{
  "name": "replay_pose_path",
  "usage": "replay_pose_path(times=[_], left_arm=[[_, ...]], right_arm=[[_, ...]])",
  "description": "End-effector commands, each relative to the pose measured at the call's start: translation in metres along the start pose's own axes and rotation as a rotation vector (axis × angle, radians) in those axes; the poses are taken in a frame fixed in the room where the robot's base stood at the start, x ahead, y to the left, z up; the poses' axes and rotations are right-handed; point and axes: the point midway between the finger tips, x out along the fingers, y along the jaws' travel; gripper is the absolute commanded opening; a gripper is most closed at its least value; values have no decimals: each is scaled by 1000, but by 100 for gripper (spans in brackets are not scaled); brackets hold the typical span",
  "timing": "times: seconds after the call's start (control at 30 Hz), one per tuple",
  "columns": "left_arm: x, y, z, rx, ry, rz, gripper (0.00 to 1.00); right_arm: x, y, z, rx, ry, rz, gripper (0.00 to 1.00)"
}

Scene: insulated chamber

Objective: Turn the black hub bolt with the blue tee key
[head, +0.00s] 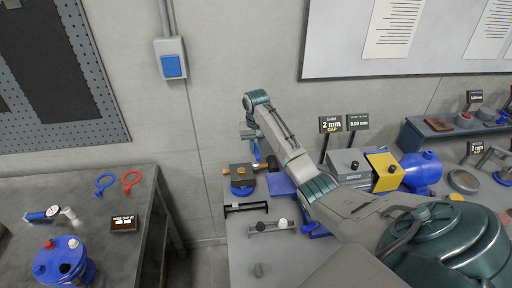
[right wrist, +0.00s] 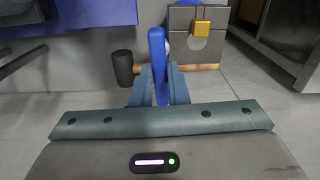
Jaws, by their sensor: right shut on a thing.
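My right gripper (head: 255,148) reaches in from the right over the bench and is shut on the blue tee key. The blue key (right wrist: 157,60) stands up between its fingers (right wrist: 158,92) in the right wrist view. A copper-coloured rod (right wrist: 200,67) runs beside the key to a grey block with a gold square (right wrist: 202,28). In the head view this block (head: 240,173) is just below the gripper. The key's working end is hidden. My left gripper is not in view.
A black rack (head: 246,208) and a grey rack (head: 270,227) stand in front of the block. A grey machine (head: 347,165) and a blue motor (head: 421,172) stand to the right. A separate table (head: 100,215) stands left, across a gap.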

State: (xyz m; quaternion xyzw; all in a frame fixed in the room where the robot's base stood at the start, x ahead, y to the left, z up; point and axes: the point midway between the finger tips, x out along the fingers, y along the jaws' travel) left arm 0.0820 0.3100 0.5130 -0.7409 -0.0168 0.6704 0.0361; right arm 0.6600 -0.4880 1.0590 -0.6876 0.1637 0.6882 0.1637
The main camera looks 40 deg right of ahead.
Motion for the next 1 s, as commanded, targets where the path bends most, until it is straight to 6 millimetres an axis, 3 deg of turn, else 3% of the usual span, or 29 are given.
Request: replay_pose_path(times=[0.37, 1.0], left_arm=[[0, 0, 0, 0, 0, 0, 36], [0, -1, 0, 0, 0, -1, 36]], right_arm=[[0, 0, 0, 568, 1, 0, 0], [-22, 0, -1, 554, 2, -1, 0]])
